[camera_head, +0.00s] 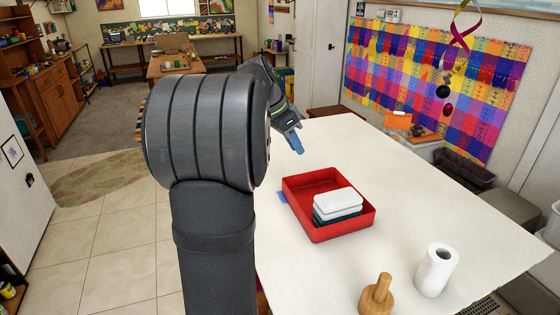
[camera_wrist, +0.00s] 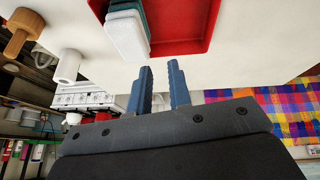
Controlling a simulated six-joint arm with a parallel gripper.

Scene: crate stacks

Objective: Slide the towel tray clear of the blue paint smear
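The red towel tray (camera_head: 300,208) sits on the white table, with folded white towels (camera_head: 338,200) over dark green ones at its near right end. The blue paint smear (camera_head: 281,197) shows on the tabletop at the tray's left edge; the tray may hide more of it. My gripper (camera_head: 298,143) is above the table, behind the tray and apart from it. In the wrist view its two blue fingers (camera_wrist: 161,68) stand a little apart with nothing between them. The tray wall (camera_wrist: 185,48) and white towel (camera_wrist: 128,38) show beyond the fingertips.
A wooden knobbed object (camera_head: 376,297) and a white paper roll (camera_head: 436,270) stand near the table's front. The table (camera_head: 440,190) is bare to the right of the tray and behind it. A dark bin (camera_head: 464,170) is beyond the table's right edge.

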